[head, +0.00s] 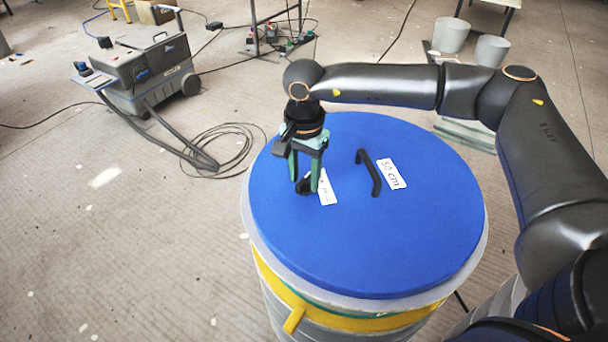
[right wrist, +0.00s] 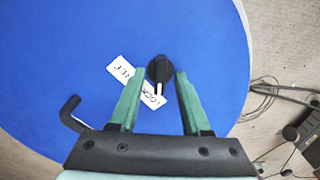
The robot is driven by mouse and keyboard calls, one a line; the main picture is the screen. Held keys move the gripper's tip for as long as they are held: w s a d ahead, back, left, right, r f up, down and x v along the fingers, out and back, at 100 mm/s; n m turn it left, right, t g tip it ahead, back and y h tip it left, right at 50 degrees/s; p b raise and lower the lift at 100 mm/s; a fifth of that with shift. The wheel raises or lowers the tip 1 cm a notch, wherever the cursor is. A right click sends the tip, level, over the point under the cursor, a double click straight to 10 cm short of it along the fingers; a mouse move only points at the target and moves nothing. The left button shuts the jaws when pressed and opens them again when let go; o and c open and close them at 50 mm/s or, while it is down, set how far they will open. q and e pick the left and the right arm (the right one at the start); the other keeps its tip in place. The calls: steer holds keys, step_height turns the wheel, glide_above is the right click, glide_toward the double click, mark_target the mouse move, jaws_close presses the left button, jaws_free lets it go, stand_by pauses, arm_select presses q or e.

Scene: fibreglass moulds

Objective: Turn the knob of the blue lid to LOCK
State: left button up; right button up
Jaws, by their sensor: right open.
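The blue lid (head: 410,245) covers a round drum and fills most of the right wrist view (right wrist: 60,60). Its black knob (right wrist: 160,69) is near the lid's edge, with a white mark pointing down the picture, beside the label reading LOCK (right wrist: 152,96). In the head view the fingers partly hide the knob and a label. My left gripper is not in view.
A black handle (head: 369,173) and a 50 cm label (head: 391,174) are on the lid. The drum has a yellow band (head: 350,321). A grey machine (head: 145,72) and coiled cable (head: 225,148) are on the floor at left; buckets (head: 451,35) stand behind.

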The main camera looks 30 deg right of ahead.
jaws_close()
stand_by(0.4)
